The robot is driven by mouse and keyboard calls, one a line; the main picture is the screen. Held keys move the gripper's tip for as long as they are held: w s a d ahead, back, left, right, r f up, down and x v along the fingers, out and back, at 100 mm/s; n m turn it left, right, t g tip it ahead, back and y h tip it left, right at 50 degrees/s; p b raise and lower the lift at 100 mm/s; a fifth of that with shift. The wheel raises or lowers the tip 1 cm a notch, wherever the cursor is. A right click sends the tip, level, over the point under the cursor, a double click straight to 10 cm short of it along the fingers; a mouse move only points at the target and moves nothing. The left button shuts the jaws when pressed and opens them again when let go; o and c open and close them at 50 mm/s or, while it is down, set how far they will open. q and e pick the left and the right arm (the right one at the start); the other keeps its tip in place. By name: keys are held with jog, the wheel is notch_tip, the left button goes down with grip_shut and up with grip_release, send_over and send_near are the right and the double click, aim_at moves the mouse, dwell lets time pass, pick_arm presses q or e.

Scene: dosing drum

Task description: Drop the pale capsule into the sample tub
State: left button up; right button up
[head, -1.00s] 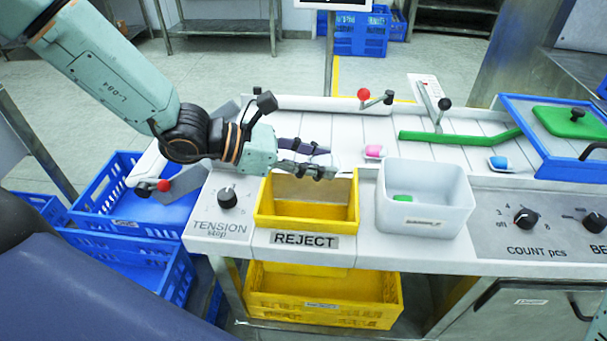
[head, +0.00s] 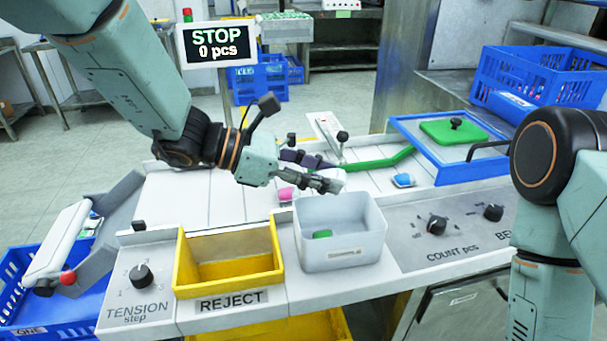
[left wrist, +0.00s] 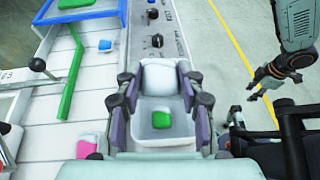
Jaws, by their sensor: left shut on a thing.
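The pale capsule (head: 331,179) is whitish and sits between the fingertips of my left gripper (head: 322,181). In the left wrist view the pale capsule (left wrist: 161,78) shows between the two fingers of the left gripper (left wrist: 160,105), partly covered by them. The white sample tub (head: 340,248) stands on the counter, with a green capsule (head: 322,234) inside. The held capsule is above the tub's back part, apart from its floor. In the left wrist view the tub (left wrist: 160,141) lies below the fingers. My right gripper (left wrist: 268,78) appears open and empty, away from the counter.
The yellow REJECT bin (head: 228,272) stands left of the tub. A pink capsule (head: 287,194) lies just behind the tub, and a blue one (head: 403,180) lies farther right near the green bar (head: 375,163). A blue-framed tray (head: 432,177) is at the back right. A screen (head: 217,44) reads STOP, 0 pcs.

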pick_arm(q)
notch_tip(320, 180, down, 6)
jog(key=b, duration=0.5)
jog(key=shift+r, duration=0.25)
jog(key=shift+w+f+b, duration=0.1)
jog(key=shift+f+b, duration=0.2)
jog(key=shift+b, duration=0.05)
jog(key=o, duration=0.6)
jog(key=shift+r, duration=0.1)
jog(key=shift+c, duration=0.2)
jog(key=o, duration=0.4)
jog(key=v, duration=1.2)
